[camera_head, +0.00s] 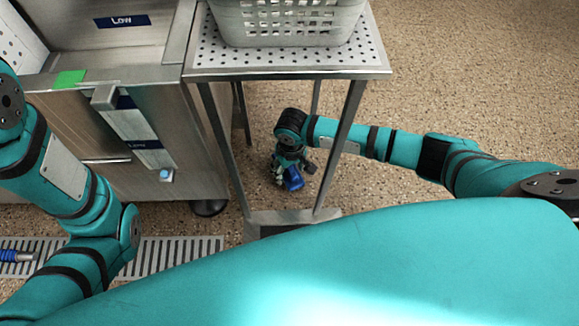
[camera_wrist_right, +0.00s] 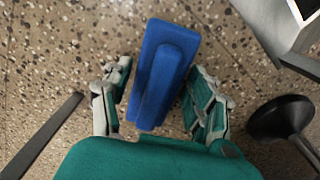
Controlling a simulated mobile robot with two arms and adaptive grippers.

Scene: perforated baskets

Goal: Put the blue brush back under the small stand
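The blue brush (camera_head: 293,180) is low between the legs of the small metal stand (camera_head: 290,72), near the floor. My right gripper (camera_head: 290,163) reaches in from the right between the stand's legs. Whether the brush touches the floor cannot be told. My left arm shows at the left, but its gripper is out of view.
A grey perforated basket (camera_head: 290,22) stands on the stand's top. A steel appliance (camera_head: 150,130) with a caster is close to the stand's left. A floor drain grate (camera_head: 165,255) lies in front of it. Speckled floor is clear to the right.

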